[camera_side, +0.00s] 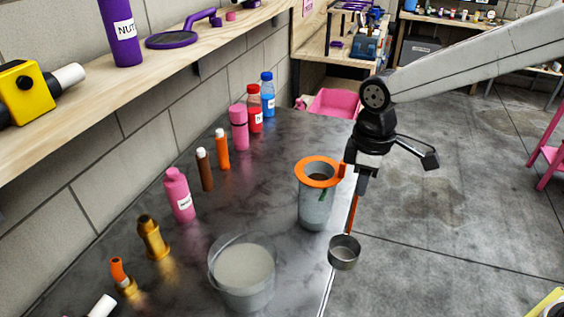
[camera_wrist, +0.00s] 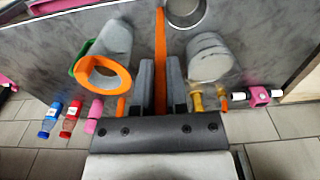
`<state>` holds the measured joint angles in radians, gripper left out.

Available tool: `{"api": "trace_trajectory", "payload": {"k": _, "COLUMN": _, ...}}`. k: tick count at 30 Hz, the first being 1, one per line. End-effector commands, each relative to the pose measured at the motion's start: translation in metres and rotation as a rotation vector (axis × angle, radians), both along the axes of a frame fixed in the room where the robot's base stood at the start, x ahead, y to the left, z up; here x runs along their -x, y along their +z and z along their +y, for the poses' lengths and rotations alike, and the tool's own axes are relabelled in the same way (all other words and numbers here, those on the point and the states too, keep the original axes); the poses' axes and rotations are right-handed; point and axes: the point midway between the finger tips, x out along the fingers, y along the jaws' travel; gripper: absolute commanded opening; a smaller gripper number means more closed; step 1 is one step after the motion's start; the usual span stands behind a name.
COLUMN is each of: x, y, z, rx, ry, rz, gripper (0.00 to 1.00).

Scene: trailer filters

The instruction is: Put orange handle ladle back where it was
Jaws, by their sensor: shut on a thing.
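My gripper (camera_side: 363,185) is shut on the orange handle of the ladle (camera_side: 344,254). The handle points down and the grey metal bowl hangs at the lower end, over the table's right edge in the side view. In the wrist view the orange handle (camera_wrist: 160,55) runs between the two fingers of my gripper (camera_wrist: 160,85), with the bowl at the top edge. A grey cup (camera_side: 315,208) with an orange ring (camera_side: 318,163) on its rim stands left of my gripper. A clear bucket (camera_side: 242,292) with pale contents stands nearer the camera. I cannot tell the bowl's height.
Several bottles line the wall side of the dark table (camera_side: 290,150), including a pink bottle (camera_side: 179,196) and a gold bottle (camera_side: 153,238). A wooden shelf (camera_side: 190,55) runs above them. A pink bin (camera_side: 335,103) sits beyond the table.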

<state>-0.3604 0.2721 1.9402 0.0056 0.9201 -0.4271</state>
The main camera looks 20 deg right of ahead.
Motion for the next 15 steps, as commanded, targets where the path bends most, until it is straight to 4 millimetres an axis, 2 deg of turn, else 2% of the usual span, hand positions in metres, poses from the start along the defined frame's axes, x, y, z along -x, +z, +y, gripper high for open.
{"api": "trace_trajectory", "payload": {"k": 7, "x": -0.03, "y": -0.015, "z": 0.008, "rx": 0.0, "ry": -0.001, "rz": 0.001, "gripper": 0.0}}
{"api": "trace_trajectory", "payload": {"k": 15, "x": -0.052, "y": -0.045, "z": 0.015, "rx": 0.0, "ry": -0.001, "rz": 0.001, "gripper": 0.0}}
